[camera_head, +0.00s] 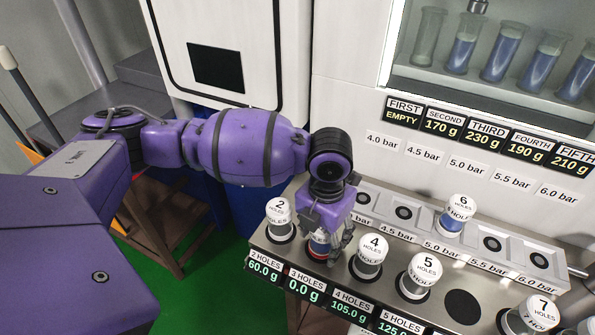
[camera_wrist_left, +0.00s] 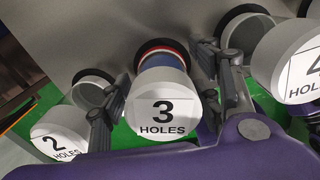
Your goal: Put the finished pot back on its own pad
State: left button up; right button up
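The pot marked 3 HOLES (camera_wrist_left: 165,115) has a white lid and a blue body with a red band. In the head view, part of the pot (camera_head: 319,243) shows under my left gripper (camera_head: 328,250), in the pad row between pots 2 and 4. In the left wrist view, the fingers of my left gripper (camera_wrist_left: 160,85) stand on either side of the pot, apparently with gaps. Its base looks to be on a dark round pad; exact contact is hard to tell. The display (camera_head: 302,284) below reads 0.0 g. My right gripper is not in view.
Pot 2 (camera_head: 280,222) and pot 4 (camera_head: 369,257) stand close on either side. Pots 5 (camera_head: 420,278) and 7 (camera_head: 535,318) are further right, with a bare dark pad (camera_head: 462,306) between. Pot 6 (camera_head: 456,215) stands in the back row near 5.0 bar.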

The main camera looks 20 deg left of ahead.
pick_arm(q)
notch_tip(320, 180, up, 12)
jog(key=shift+r, duration=0.2)
dwell(0.4)
